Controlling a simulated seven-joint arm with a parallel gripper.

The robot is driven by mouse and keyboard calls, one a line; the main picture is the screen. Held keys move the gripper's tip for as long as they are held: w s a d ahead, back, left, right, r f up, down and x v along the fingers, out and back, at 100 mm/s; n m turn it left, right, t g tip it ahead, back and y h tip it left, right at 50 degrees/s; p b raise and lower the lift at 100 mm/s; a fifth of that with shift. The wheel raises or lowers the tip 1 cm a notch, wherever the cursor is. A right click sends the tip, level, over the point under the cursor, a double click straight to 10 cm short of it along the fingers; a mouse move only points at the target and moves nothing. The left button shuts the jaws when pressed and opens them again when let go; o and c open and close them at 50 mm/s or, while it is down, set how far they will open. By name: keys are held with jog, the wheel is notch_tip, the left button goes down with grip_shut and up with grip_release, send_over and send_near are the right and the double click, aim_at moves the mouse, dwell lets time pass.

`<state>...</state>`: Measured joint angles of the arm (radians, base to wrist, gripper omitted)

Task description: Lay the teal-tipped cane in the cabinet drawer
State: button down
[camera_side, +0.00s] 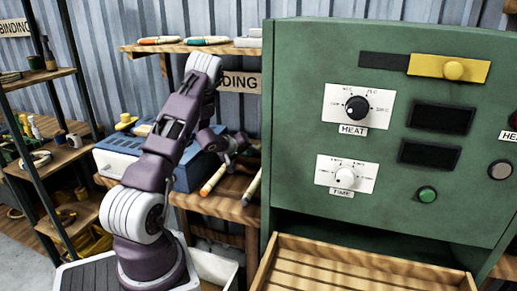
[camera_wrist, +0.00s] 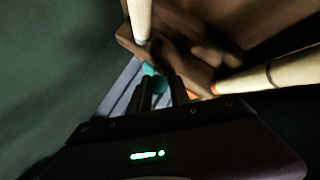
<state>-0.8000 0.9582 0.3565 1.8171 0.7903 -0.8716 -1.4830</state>
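In the wrist view a teal patch (camera_wrist: 155,80) shows just beyond my gripper's fingertips (camera_wrist: 161,88). I cannot tell whether it is the tip of the pale cane (camera_wrist: 139,18) above it. The two dark fingers stand apart with a narrow gap and no cane clearly between them. In the side view my gripper (camera_side: 237,146) is over the wooden shelf, left of the green cabinet. Two pale canes stick out there: an orange-tipped cane (camera_side: 213,180) and another cane (camera_side: 252,188) beside the cabinet. A slatted wooden drawer (camera_side: 340,247) is out at the cabinet's base.
The green cabinet (camera_side: 300,170) with knobs fills the right of the side view. A blue box (camera_side: 195,172) stands behind my arm. More coloured-tipped pieces (camera_side: 208,41) lie on the upper shelf. The orange-tipped cane (camera_wrist: 262,76) is close right of my fingers in the wrist view.

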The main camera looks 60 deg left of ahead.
notch_tip(320, 180, up, 18)
dwell(0.5)
notch_tip(320, 180, down, 18)
jog(key=shift+f, duration=0.1)
jog(key=v, duration=0.6)
jog(key=shift+s+a+r, duration=0.15)
jog(key=shift+a+r, duration=0.1)
jog(key=shift+a, duration=0.05)
